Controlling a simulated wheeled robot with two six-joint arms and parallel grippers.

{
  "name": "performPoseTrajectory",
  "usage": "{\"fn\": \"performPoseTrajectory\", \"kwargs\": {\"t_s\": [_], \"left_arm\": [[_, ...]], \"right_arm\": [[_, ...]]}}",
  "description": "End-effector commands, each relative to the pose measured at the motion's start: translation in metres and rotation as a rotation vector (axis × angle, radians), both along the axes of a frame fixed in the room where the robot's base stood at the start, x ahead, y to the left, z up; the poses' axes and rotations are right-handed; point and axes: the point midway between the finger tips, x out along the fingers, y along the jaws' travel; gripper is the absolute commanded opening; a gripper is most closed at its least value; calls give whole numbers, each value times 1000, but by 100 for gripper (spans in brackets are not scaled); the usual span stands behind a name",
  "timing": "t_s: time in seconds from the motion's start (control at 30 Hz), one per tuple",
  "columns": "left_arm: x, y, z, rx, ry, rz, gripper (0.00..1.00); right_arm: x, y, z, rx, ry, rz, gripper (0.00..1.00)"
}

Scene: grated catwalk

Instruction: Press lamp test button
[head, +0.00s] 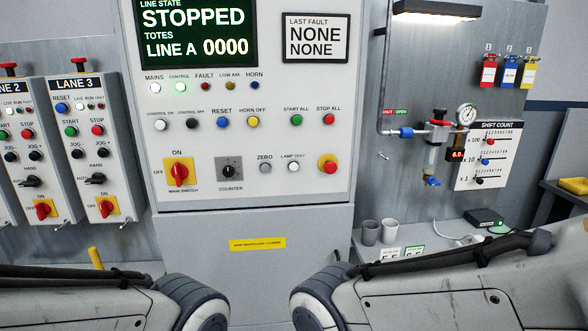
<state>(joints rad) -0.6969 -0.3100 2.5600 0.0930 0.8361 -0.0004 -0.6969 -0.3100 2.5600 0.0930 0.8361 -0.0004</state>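The lamp test button (293,167) is a small white round button under the label LAMP TEST. It sits on the lower row of the white control panel (260,190), between the grey ZERO button (265,167) and a red mushroom button on a yellow base (327,164). My two arms show at the bottom left and bottom right, well below the button. Neither gripper is in view. Nothing covers the lamp test button.
A yellow and red main switch (179,172) and a black counter knob (230,169) are left on the same row. LANE 3 box (92,150) stands at left. Space before the panel is clear.

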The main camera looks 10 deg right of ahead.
Motion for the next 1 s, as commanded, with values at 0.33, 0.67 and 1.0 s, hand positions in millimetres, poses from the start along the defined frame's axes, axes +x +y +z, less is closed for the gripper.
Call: {"fn": "performPoseTrajectory", "kwargs": {"t_s": [0.33,0.67,1.0], "left_arm": [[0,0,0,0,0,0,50],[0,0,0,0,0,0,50],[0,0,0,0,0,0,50]], "right_arm": [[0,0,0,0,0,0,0],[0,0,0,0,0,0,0],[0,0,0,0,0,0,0]]}}
